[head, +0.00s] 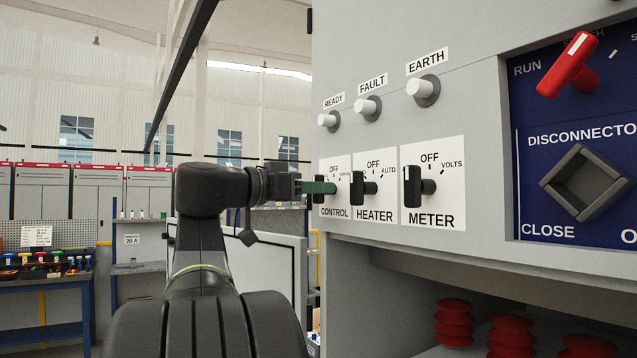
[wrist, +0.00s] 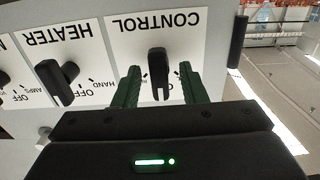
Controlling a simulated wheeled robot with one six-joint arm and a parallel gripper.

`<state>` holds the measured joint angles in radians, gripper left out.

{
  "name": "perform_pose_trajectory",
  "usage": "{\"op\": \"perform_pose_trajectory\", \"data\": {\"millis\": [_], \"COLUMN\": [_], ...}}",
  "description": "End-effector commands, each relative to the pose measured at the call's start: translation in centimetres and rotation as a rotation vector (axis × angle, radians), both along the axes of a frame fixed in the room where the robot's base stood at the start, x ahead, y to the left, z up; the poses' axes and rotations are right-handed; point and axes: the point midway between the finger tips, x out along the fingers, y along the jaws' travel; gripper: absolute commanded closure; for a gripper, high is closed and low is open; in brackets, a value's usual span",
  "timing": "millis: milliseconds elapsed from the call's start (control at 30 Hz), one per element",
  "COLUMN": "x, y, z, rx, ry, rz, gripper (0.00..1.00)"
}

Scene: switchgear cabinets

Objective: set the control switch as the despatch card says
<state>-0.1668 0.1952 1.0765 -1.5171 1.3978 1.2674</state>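The control switch is a black knob on a white plate (head: 334,211) marked CONTROL, leftmost of three. In the head view a green finger of my gripper (head: 318,187) partly covers it. In the wrist view, which is upside down, the knob (wrist: 158,66) stands upright in the picture. My gripper (wrist: 160,86) is open, with one green finger on each side of the knob and a gap on both sides. The marks around the knob are partly hidden by the fingers. No readable despatch card shows; a white sheet (head: 37,236) hangs on a pegboard at the left, its text too small.
The heater switch (head: 359,188) and meter switch (head: 413,187) sit close to the right. White lamps (head: 367,108) are above. A red handle (head: 568,66) and a square disconnector socket (head: 585,183) are farther right. Red insulators (head: 454,322) stand below; a workbench (head: 45,285) is at far left.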

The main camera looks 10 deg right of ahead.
Motion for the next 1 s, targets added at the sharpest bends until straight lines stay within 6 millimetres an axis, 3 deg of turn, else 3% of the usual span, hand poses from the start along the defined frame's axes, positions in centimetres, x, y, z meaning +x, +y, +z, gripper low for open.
{"op": "perform_pose_trajectory", "data": {"millis": [133, 467, 667, 1000], "x": [0.31, 0.41, 0.39, 0.4], "y": [-0.94, -1.12, -1.11, -1.11], "z": [0.04, -0.05, -0.04, -0.04], "rx": [0.0, 0.0, 0.0, -0.014], "ry": [0.001, 0.001, 0.001, 0.039], "rz": [-0.001, 0.0, 0.0, 0.0], "gripper": [0.62, 0.62, 1.0, 1.0]}}
